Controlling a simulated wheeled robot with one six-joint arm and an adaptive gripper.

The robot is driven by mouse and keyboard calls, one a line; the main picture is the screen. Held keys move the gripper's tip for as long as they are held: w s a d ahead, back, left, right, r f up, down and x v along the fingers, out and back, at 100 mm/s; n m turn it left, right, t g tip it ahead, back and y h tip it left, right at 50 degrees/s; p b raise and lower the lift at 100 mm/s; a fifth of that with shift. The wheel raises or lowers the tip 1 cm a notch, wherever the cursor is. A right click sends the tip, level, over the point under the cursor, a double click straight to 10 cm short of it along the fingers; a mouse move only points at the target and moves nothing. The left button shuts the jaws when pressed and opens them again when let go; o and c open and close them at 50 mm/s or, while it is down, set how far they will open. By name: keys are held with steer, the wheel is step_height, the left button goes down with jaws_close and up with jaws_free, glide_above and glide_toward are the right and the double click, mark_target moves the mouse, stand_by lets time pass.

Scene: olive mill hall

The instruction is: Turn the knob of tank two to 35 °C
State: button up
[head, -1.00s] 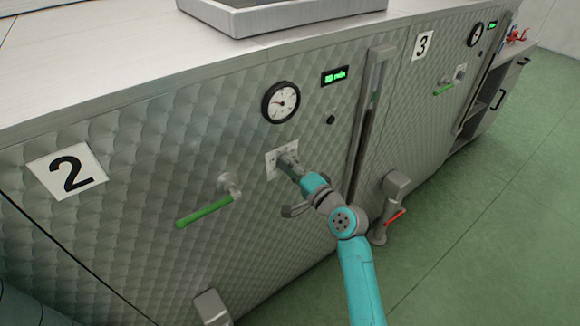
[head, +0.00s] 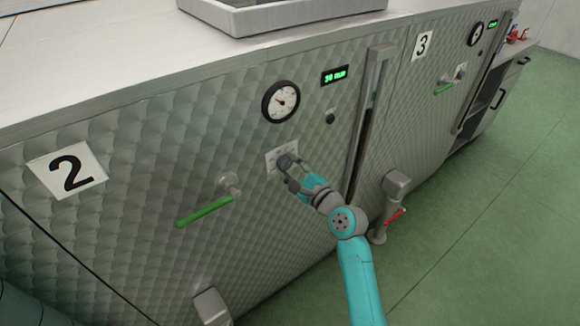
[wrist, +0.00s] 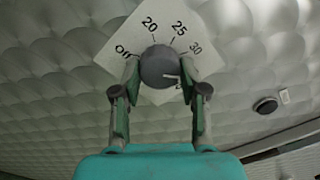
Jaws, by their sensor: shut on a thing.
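Tank two carries a white "2" plate (head: 67,171) on its quilted steel front. Its grey round knob (wrist: 158,67) sits on a white square dial plate (wrist: 178,30) marked Off, 20, 25 and 30. A further mark below 30 is mostly hidden by a finger. The knob's light pointer line points right and slightly down, past 30, toward that hidden mark. My gripper (wrist: 159,76) is shut on the knob, one finger on each side. In the head view my gripper (head: 288,171) reaches the knob from the lower right and partly covers the dial plate.
A round gauge (head: 281,102) and a green-lit display (head: 334,75) are above the knob. A green-handled valve (head: 205,211) sticks out at left. Green floor lies open to the right.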

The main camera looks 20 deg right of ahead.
steer(key=shift+f+m, duration=0.1)
steer(key=shift+m, duration=0.6)
steer(key=o, duration=1.1)
steer(key=shift+o, duration=0.2)
steer(key=v, duration=1.2)
